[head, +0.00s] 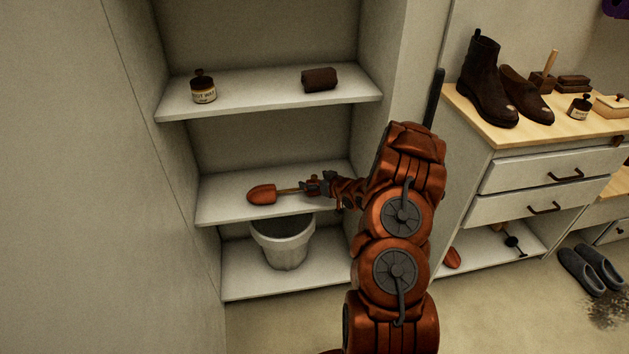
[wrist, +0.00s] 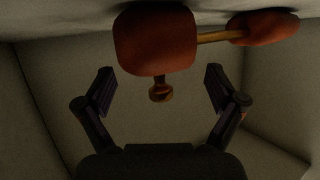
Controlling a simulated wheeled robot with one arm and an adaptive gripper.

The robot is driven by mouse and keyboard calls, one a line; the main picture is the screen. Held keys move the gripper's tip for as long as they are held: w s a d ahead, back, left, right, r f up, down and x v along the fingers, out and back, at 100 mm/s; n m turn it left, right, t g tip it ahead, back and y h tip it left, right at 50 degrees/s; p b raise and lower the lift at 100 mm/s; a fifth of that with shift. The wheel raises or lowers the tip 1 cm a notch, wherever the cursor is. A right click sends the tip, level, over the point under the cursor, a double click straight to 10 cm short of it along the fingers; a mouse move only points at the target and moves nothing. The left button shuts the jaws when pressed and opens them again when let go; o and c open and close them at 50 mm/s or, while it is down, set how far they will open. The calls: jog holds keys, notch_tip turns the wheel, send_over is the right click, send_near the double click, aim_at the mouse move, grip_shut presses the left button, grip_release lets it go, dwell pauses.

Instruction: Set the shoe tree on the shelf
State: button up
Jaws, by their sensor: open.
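The shoe tree has a reddish-orange toe piece (head: 262,194) and a thin wooden rod. It lies on the middle shelf (head: 225,212) of the open niche, toe to the left. In the wrist view its heel block (wrist: 155,42), rod and toe piece show at the top, against the pale shelf. A small round knob on the heel block sits in the gap between my fingers. My gripper (wrist: 160,88) is open, with clear space on both sides of the knob. In the head view my gripper (head: 318,185) is at the heel end and hides the heel block.
The upper shelf holds a polish jar (head: 204,88) and a dark brown roll (head: 319,79). A grey bucket (head: 284,243) stands on the bottom shelf. At right, a wooden-topped cabinet (head: 470,97) bears boots (head: 487,85) and brushes. Slippers (head: 590,268) lie on the floor.

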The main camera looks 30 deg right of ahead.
jog(key=shift+s, duration=0.1)
jog(key=v, duration=1.2)
jog(key=s+a+r+g+h, duration=0.4)
jog(key=s+a+r+g, duration=0.7)
jog(key=a, duration=0.3)
jog(key=s+a+r+g+y, duration=0.1)
jog(key=s+a+r, duration=0.1)
jog(key=s+a, duration=0.3)
jog(key=s+a+r+g, duration=0.2)
jog(key=s+a, duration=0.4)
jog(key=s, duration=0.6)
jog(key=s+a+r+g+y, duration=0.1)
jog(key=s+a+r+g, duration=0.1)
jog(key=s+a, duration=0.4)
jog(key=s+r, duration=0.1)
jog(key=s, duration=0.2)
jog(key=shift+s+r+y, duration=0.2)
jog(key=shift+r+y, duration=0.1)
